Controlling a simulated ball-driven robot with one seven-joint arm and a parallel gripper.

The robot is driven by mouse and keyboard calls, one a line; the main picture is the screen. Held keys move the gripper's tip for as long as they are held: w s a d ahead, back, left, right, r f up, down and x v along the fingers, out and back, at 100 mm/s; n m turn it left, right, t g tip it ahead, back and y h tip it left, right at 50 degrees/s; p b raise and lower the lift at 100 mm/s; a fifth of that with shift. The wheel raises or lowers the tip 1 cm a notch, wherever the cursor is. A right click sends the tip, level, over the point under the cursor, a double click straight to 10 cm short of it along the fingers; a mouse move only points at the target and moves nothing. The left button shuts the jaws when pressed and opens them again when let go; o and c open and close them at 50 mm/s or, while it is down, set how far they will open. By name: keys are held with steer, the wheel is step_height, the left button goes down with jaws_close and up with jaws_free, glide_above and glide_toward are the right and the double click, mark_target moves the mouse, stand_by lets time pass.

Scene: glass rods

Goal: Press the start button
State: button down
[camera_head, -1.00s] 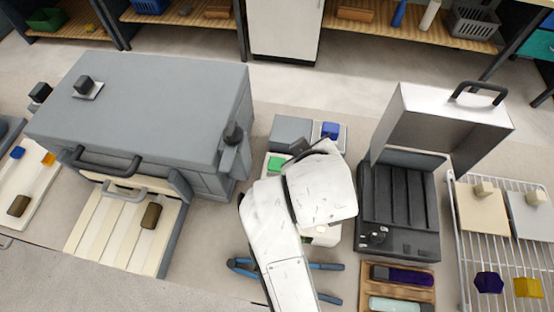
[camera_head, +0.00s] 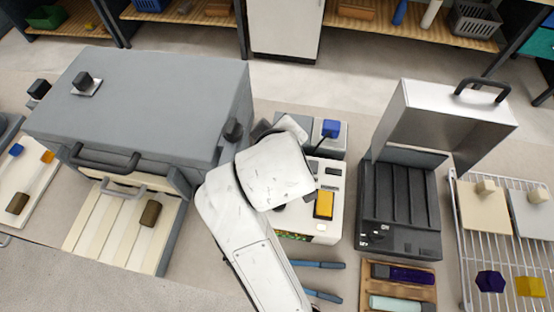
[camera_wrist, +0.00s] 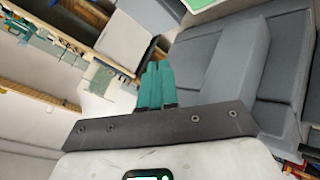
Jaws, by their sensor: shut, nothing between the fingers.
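A white control box (camera_head: 332,175) stands between the grey furnace-like cabinet and the open black case. A yellow button (camera_head: 325,204) shows on its top, clear of my arm. No label says which button is the start button. The green button is hidden behind my arm in the head view. A green patch with a pale border (camera_wrist: 207,4) shows at the top edge of the wrist view; I cannot tell if it is that button. My gripper (camera_wrist: 156,68) has teal fingers shut together with nothing between them. Its fingertips are hidden in the head view.
The grey cabinet (camera_head: 150,105) stands close to my arm's left. The black case (camera_head: 398,205) with its raised metal lid (camera_head: 450,122) is right of the control box. A blue knob (camera_head: 331,128) sits behind the box. Blue-handled tongs (camera_head: 320,265) lie in front.

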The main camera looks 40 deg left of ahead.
step_height(320, 180, down, 6)
steer(key=b, duration=0.6)
steer(key=shift+f+b, duration=0.35)
steer(key=shift+f, duration=0.65)
steer(key=shift+f, duration=0.2)
stand_by(0.8)
steer(key=shift+f, duration=0.2)
steer(key=shift+f, duration=0.5)
stand_by(1.0)
steer(key=shift+r+p, duration=0.95)
